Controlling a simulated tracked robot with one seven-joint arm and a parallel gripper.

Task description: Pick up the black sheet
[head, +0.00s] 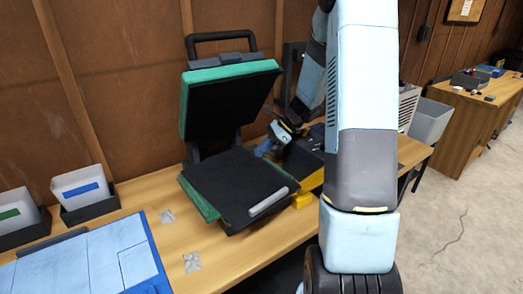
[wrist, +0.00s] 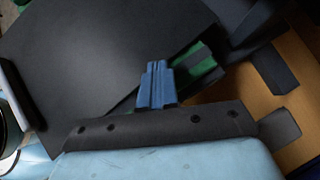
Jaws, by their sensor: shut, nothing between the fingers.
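The black sheet (head: 232,182) lies on the lower green plate (head: 199,197) of an open press, turned a little so that a green edge shows on its left. A light grey bar (head: 268,201) sits along its front right edge. In the wrist view the sheet (wrist: 90,55) fills the upper left, with the green plate (wrist: 205,70) showing past its edge. My gripper (head: 264,150) is at the back right edge of the sheet. Its blue fingers (wrist: 157,78) are together and empty in the wrist view, overlapping the sheet's edge; I cannot tell whether they touch it.
The press's raised upper plate (head: 230,103) stands open above the sheet's far side. My arm covers part of the bench at right. A blue mat (head: 90,262) and white bins (head: 84,187) are on the left. Small grey patches (head: 192,262) lie on the bench between.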

